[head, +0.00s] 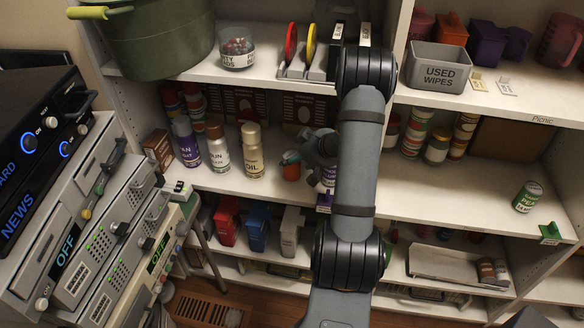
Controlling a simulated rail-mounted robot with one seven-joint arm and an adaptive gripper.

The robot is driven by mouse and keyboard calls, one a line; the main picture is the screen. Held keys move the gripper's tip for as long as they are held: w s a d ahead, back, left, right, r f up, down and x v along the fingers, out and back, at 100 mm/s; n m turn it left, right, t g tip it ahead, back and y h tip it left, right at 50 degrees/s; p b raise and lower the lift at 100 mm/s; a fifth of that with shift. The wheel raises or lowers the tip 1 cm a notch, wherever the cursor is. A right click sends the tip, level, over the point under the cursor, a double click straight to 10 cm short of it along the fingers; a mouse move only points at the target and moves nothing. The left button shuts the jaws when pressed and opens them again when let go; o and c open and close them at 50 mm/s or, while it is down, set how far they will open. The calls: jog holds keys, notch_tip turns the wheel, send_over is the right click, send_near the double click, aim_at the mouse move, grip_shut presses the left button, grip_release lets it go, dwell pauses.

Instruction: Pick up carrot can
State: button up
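I cannot make out a can clearly labelled as carrot. Several cans stand on the middle shelf right of my arm, among them a green-topped can (416,131), a can with a pale label (437,147) and a stack of red-and-cream cans (464,135). A green can labelled as peas (527,196) stands alone further right. My gripper (310,157) is at the middle shelf, partly hidden behind my arm. A small orange and teal item (291,162) shows beside it; whether they touch is unclear. Its fingers are not clear enough to tell open from shut.
Spray cans (217,147) stand left of my gripper. A grey bin marked used wipes (439,68) and a green pot (158,35) are on the upper shelf. Electronic units crowd the left. The middle shelf is bare around the peas can.

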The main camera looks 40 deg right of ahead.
jog(key=x, duration=0.3)
jog(key=c, duration=0.3)
jog(key=c, duration=1.1)
jog(key=shift+a+r, duration=0.1)
jog(key=shift+c, duration=0.3)
